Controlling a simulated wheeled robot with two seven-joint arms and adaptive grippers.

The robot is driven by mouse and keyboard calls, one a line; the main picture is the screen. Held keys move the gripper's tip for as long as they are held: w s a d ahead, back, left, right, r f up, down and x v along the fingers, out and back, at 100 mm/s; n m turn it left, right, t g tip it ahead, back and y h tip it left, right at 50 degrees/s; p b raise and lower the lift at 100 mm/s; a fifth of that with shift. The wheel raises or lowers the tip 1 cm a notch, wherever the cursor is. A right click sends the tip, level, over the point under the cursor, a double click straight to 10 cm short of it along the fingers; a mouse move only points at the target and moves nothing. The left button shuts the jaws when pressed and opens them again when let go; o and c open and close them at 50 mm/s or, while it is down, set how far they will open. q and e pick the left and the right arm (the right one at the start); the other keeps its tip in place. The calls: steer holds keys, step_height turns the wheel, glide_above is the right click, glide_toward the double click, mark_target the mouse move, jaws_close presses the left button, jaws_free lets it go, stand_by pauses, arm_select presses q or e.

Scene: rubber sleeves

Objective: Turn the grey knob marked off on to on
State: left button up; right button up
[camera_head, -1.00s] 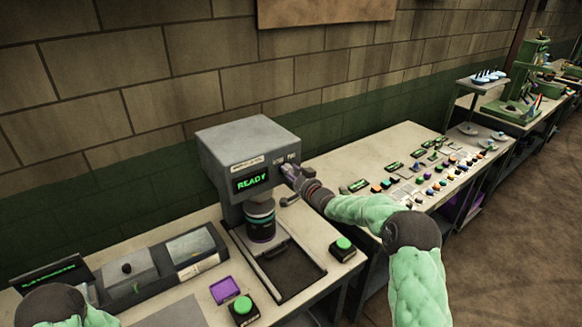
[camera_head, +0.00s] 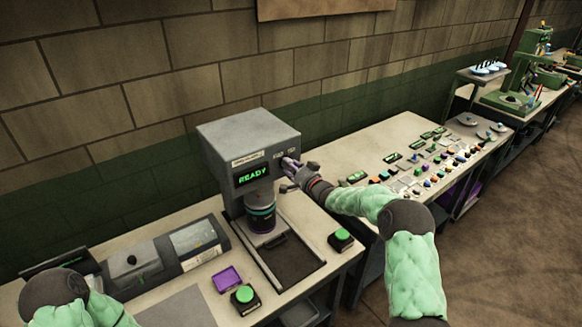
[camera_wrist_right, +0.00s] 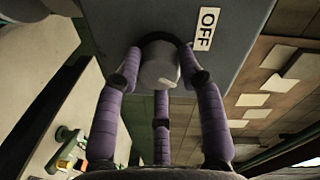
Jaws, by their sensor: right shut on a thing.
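The grey machine (camera_head: 246,140) stands on the near bench, with a green READY display (camera_head: 253,174) on its front. In the right wrist view, the grey knob (camera_wrist_right: 157,72) sits on the machine's face beside a white label (camera_wrist_right: 207,31) reading OFF. My right gripper (camera_head: 288,164) is at the upper right of the machine's front. Its purple fingers (camera_wrist_right: 160,85) are closed around the knob in the wrist view. The knob's pointer mark cannot be made out. My left arm shows at the lower left of the head view; its gripper is not visible.
A grey unit with lids (camera_head: 132,264) stands to the left. Another bench (camera_head: 420,137) with many small parts extends right. A brick wall is behind.

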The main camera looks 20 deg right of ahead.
steer(key=shift+r, duration=0.15)
steer(key=o, duration=1.1)
steer(key=shift+w, duration=0.1)
steer(key=shift+o, duration=0.2)
steer(key=v, duration=1.2)
